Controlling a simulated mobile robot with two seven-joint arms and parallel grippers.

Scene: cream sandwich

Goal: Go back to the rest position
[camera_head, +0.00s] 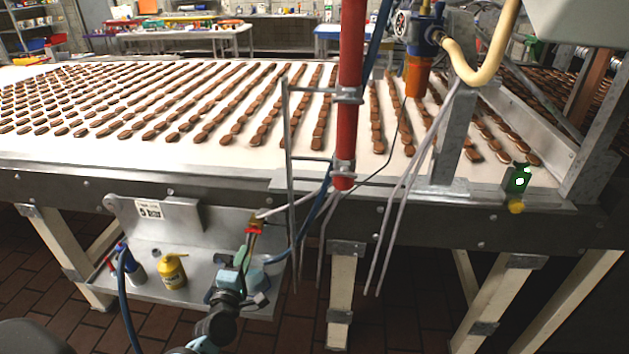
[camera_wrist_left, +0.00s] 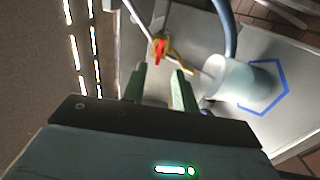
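My left gripper (camera_head: 244,256) reaches up from the bottom of the head view, in front of the grey shelf under the conveyor. In the left wrist view, its two green fingers (camera_wrist_left: 158,72) stand apart with a gap between them, so it is open and empty. Just beyond the fingertips is a small valve with a red and yellow handle (camera_wrist_left: 160,47). In the head view, a brass-coloured fitting (camera_head: 255,223) shows just above the gripper. My right gripper is in neither view.
The conveyor (camera_head: 150,158) carries rows of brown cookies. A yellow bottle (camera_head: 172,271) and a blue-topped bottle (camera_head: 134,268) stand on the shelf. A whitish cup (camera_wrist_left: 238,78) is right of the fingers, near a blue hexagon outline. Thin metal rods and a red post (camera_head: 347,120) stand right of the gripper.

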